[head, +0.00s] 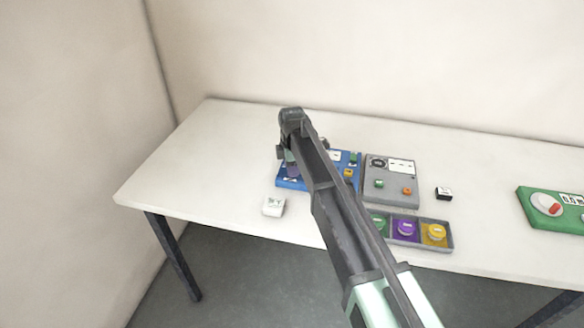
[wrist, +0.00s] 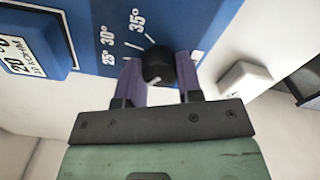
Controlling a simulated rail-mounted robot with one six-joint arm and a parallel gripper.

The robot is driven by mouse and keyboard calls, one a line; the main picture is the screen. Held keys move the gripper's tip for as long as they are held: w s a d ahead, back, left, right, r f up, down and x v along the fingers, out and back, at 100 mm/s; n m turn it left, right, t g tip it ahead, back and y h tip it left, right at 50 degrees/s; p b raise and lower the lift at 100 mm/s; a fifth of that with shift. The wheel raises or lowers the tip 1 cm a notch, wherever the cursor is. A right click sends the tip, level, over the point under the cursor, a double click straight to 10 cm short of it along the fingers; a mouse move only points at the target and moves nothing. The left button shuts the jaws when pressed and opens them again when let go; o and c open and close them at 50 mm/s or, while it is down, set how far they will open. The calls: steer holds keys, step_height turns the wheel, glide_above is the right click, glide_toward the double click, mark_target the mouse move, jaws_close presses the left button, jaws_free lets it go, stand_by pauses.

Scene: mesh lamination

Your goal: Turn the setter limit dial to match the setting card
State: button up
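The setter limit dial is a black knob (wrist: 159,62) with a white pointer mark, on a blue panel (wrist: 190,22). Beside it are tick lines and the labels 25°, 30° and 35°. The white mark shows at the knob's lower left in the wrist view, off the printed ticks. My gripper (wrist: 160,78) has its purple fingers on both sides of the knob, with no clear gap. In the head view my gripper (head: 291,168) is over the left end of the blue unit (head: 292,184), and my arm hides part of it. I cannot identify the setting card for certain.
A grey unit (head: 391,167), a tray of coloured discs (head: 448,246), a black block (head: 444,193) and a green unit (head: 533,208) are to the right. The table's left part is clear.

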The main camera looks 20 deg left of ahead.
steer(key=shift+c, duration=1.2)
steer(key=m, duration=0.8)
steer(key=shift+w, duration=0.1)
steer(key=m, duration=0.3)
steer(key=shift+m, duration=0.4)
steer(key=m, duration=1.2)
steer(key=shift+d, duration=0.1)
